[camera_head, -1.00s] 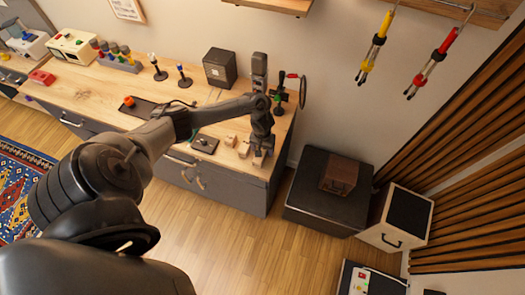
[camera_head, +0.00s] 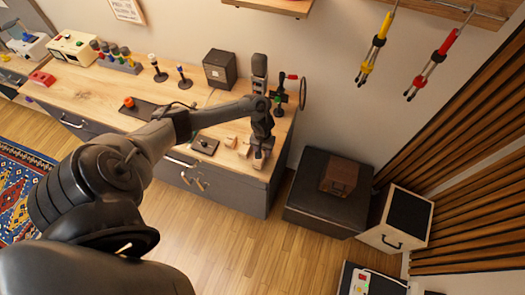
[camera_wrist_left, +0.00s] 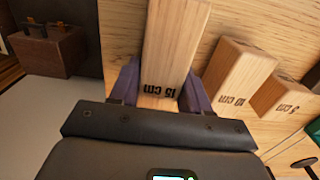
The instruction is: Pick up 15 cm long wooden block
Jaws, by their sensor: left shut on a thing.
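The 15 cm wooden block (camera_wrist_left: 172,45) is between the two fingers of my left gripper (camera_wrist_left: 160,88) in the left wrist view, with its "15 cm" label facing the camera. The left gripper is shut on it. In the head view my left gripper (camera_head: 259,158) is at the right front end of the wooden bench, and the block is mostly hidden by it. The 10 cm block (camera_wrist_left: 238,78) and the 5 cm block (camera_wrist_left: 282,98) stand beside it, apart from the gripper. My right gripper is not in view.
The wooden bench (camera_head: 110,88) holds a dark tray, a small black box (camera_head: 219,68) and stands with coloured parts. A dark cabinet (camera_head: 325,205) with a brown box (camera_head: 339,174) stands to the right. The floor in front is clear.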

